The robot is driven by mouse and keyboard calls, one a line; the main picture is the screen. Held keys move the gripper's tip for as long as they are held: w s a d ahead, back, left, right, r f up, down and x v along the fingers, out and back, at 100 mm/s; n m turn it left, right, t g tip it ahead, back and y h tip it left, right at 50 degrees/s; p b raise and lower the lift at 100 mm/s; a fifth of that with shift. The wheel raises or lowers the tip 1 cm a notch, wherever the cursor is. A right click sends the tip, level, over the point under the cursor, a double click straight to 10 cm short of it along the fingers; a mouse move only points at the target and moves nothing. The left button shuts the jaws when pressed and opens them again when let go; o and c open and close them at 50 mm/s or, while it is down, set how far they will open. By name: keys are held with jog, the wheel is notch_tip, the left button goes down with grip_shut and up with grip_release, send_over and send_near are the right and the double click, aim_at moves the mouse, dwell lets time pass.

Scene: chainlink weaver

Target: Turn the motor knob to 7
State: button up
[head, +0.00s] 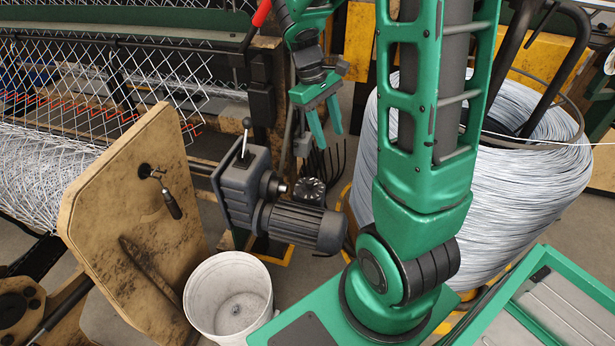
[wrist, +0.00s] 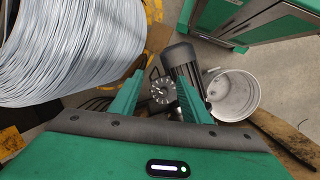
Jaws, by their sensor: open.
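The motor knob is a dark round dial with pale marks around it. It shows in the wrist view (wrist: 161,90) between my two fingers, beyond their tips, and in the head view (head: 310,190) beside the motor. The number it points to is too small to read. The motor (head: 303,225) is a grey ribbed cylinder joined to a gearbox; it also shows in the wrist view (wrist: 185,66), just right of the knob. My gripper (head: 330,138) is open and empty, pointing down above the knob and apart from it. Its green fingers frame the knob in the wrist view (wrist: 158,84).
A grey gearbox with a lever (head: 245,140) stands left of the knob. A white bucket (head: 206,300) is below it, beside a worn tan panel (head: 110,215). A large wire coil (head: 535,190) stands to the right. Chain-link mesh (head: 60,80) lies at the far left.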

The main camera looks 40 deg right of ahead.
aim_at(309, 179)
jog(key=w+a+f+n, duration=0.3)
jog(key=w+f+n, duration=0.3)
jog(key=w+f, duration=0.6)
jog(key=shift+g+h, duration=0.3)
jog(key=shift+g, duration=0.2)
jog(key=x, duration=1.2)
jog(key=shift+s+a, duration=0.25)
jog(key=shift+a, duration=0.15)
jog(key=c, duration=1)
jog(key=shift+d, duration=0.2)
jog(key=shift+c, duration=0.2)
jog(key=shift+a, duration=0.1)
